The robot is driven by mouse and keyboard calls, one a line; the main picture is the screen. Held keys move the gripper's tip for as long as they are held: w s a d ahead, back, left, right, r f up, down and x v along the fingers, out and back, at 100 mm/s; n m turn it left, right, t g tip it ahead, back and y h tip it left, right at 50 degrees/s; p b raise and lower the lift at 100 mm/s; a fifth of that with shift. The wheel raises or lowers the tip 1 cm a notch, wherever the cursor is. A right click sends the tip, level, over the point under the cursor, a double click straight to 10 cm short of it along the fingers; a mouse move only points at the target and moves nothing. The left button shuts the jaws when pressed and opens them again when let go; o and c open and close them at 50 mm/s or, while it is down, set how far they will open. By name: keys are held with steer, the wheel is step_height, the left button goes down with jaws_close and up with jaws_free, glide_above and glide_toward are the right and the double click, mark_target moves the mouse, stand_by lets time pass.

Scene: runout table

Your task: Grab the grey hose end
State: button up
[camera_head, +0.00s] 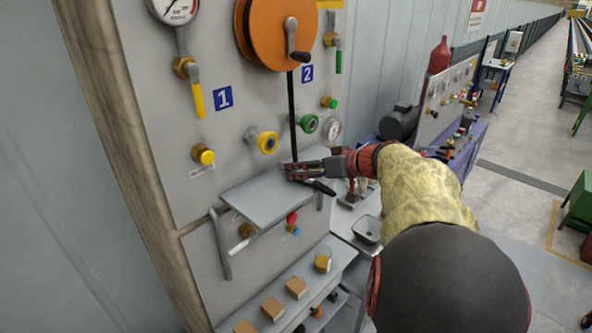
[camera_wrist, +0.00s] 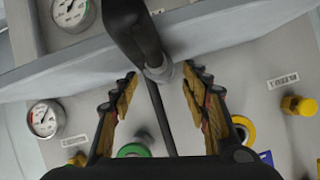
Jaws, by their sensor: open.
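The black hose (camera_head: 291,115) hangs from the orange reel (camera_head: 275,30) down to the tilted grey shelf (camera_head: 255,202). In the wrist view, its end has a grey collar (camera_wrist: 160,72) and a thick dark nozzle (camera_wrist: 130,28). My gripper (camera_head: 290,168) is open at the shelf's upper right edge, close to the hose. In the wrist view, my open gripper (camera_wrist: 159,75) has one finger on each side of the hose, with the collar between the fingertips. Gaps show on both sides. In the head view, my gripper largely hides the hose end.
Yellow (camera_head: 267,142) and green (camera_head: 308,123) fittings stick out of the panel behind my gripper. Below the shelf are a red knob (camera_head: 292,217) and a lower ledge with several wooden blocks (camera_head: 296,288). A grey tray (camera_head: 367,230) stands to the right.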

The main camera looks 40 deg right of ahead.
steer(key=shift+w+f, duration=0.2)
steer(key=shift+w, duration=0.15)
steer(key=shift+c, duration=0.7)
jaws_close()
